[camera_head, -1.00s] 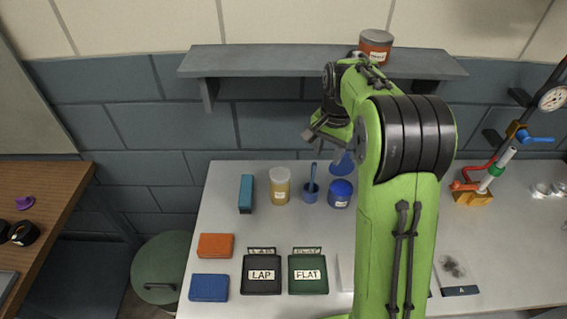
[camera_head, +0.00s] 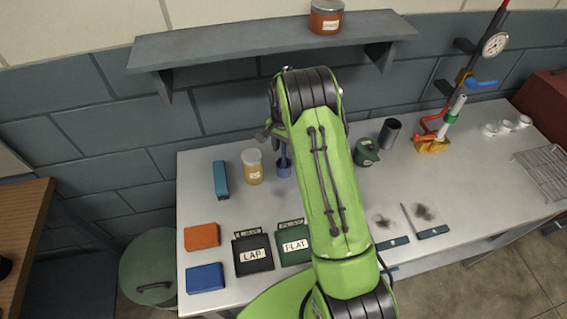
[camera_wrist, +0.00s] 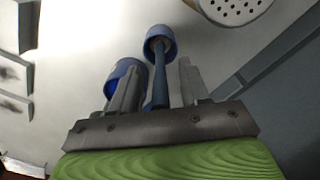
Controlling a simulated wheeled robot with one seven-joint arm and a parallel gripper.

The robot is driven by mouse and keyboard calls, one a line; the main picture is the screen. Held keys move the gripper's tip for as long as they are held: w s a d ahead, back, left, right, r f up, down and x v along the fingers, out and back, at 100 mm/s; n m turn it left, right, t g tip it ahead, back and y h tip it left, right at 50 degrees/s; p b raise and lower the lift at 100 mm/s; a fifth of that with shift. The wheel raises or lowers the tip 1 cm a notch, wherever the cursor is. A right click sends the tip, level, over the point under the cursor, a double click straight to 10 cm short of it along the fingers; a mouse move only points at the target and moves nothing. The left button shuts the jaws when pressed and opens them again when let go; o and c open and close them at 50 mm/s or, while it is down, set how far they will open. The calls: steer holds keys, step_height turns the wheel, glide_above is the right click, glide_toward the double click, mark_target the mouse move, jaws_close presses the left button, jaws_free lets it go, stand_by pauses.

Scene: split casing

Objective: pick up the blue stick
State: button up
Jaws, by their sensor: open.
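The blue stick (camera_head: 284,151) stands in a small blue cup (camera_head: 284,170) on the bench, left of my arm. In the wrist view the stick (camera_wrist: 160,88) runs between my two open fingers, with the cup (camera_wrist: 161,36) beyond the fingertips. My gripper (camera_wrist: 158,80) is open and not closed on the stick; whether a finger touches it I cannot tell. A blue jar (camera_wrist: 118,72) sits close behind the left finger in the wrist view. In the head view my gripper (camera_head: 268,137) is partly hidden by my arm, beside the stick's top.
A yellow jar (camera_head: 253,168) with a pale lid stands just left of the cup; a perforated lid (camera_wrist: 236,8) shows in the wrist view. A teal block (camera_head: 221,180) is further left. The shelf (camera_head: 230,48) hangs above. LAP (camera_head: 253,256) and FLAT (camera_head: 294,246) holders are in front.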

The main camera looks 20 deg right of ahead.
steer(key=shift+f, duration=0.4)
jaws_close()
steer(key=shift+r, duration=0.15)
